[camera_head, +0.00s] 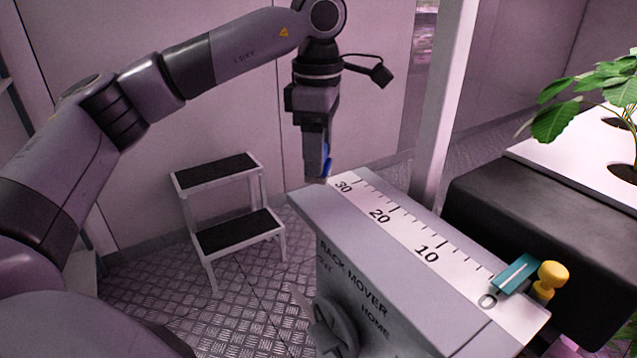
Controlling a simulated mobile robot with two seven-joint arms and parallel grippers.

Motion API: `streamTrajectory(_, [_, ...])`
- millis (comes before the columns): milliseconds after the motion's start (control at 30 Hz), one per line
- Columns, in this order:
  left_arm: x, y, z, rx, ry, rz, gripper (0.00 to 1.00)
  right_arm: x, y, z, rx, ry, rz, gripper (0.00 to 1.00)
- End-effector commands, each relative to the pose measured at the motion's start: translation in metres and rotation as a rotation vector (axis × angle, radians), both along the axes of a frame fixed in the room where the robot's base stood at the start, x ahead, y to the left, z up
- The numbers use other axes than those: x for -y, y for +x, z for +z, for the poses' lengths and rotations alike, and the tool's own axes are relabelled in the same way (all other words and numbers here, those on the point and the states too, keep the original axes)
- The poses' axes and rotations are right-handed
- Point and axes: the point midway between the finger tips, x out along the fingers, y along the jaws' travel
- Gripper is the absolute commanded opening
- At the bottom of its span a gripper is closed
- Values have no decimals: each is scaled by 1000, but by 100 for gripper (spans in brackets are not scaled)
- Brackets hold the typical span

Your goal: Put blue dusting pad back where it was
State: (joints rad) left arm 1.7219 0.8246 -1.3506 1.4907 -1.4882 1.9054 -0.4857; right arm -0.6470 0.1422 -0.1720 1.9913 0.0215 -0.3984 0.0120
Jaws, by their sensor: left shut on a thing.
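My left gripper (317,172) points straight down above the far end of the rack mover's top, near the 30 mark. It is shut on the blue dusting pad (328,164). Only a thin blue edge of the pad shows beside the fingers; the rest is hidden behind them. I cannot tell whether the pad touches the surface below. My right gripper is not in the view.
The rack mover (385,306) has a scale on top, with a teal slider (515,273) and a yellow knob (552,274) near 0. A black-and-white step stool (228,200) stands on the metal floor. A white post (443,100) rises behind. Plants (560,118) grow at right.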

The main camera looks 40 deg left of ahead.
Motion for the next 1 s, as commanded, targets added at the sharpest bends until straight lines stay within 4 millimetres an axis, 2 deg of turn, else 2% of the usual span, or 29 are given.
streamTrajectory(233, [0,0,-19,-1,2,0,29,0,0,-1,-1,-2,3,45])
streamTrajectory(467, [0,0,-51,-1,1,0,29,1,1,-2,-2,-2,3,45])
streamTrajectory(767, [0,0,-54,0,0,-1,29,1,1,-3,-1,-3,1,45])
streamTrajectory(800, [0,0,-54,0,0,-1,66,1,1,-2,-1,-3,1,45])
streamTrajectory(833, [0,0,-54,0,0,-1,76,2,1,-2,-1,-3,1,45])
streamTrajectory(867, [0,0,-54,0,0,-1,79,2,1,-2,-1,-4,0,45])
streamTrajectory(1000, [0,0,-53,0,0,-1,79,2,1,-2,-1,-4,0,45])
